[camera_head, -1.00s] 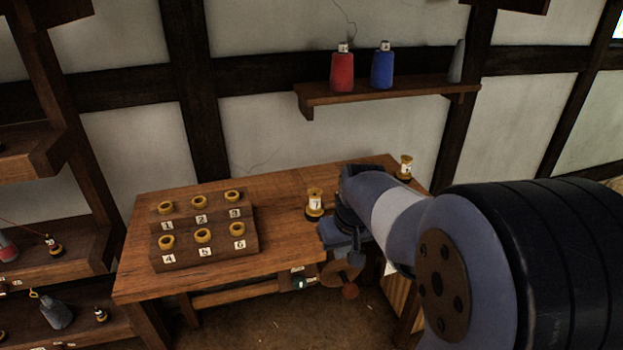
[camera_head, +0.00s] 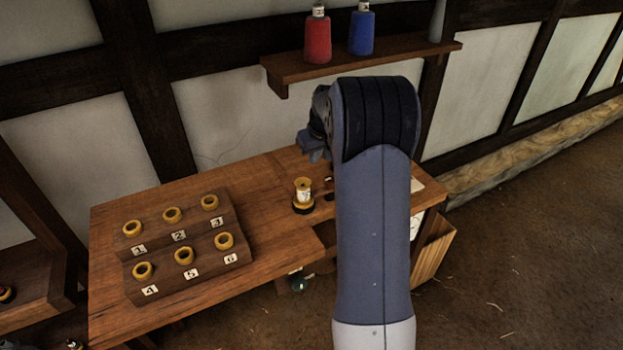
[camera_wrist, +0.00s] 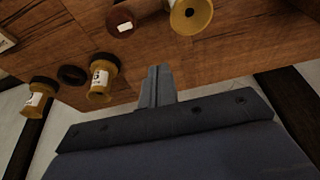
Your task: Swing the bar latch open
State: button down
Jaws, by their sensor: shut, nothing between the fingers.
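I cannot make out the bar latch in either view now; my arm covers part of the table's right side. My gripper (camera_head: 312,150) is above the back right of the wooden table (camera_head: 265,250), beside a yellow spool (camera_head: 303,193) and higher than it. In the wrist view my gripper's fingers (camera_wrist: 158,85) are together with nothing between them, over the tabletop (camera_wrist: 230,55).
A stepped wooden rack (camera_head: 220,247) with several numbered yellow rings stands on the table's left. A wall shelf (camera_head: 370,58) with red and blue cones is behind my arm. Yellow spools (camera_wrist: 102,78) show close by in the wrist view. Open floor lies right.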

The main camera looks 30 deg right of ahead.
aim_at(324, 187)
jog(key=shift+f, duration=0.1)
jog(key=p+x, duration=0.2)
jog(key=x, duration=0.7)
jog(key=shift+f, duration=0.35)
jog(key=shift+s+d+r+p, duration=0.1)
jog(key=shift+s+p, duration=0.5)
jog(key=shift+s, duration=1.3)
jog(key=shift+f, duration=0.25)
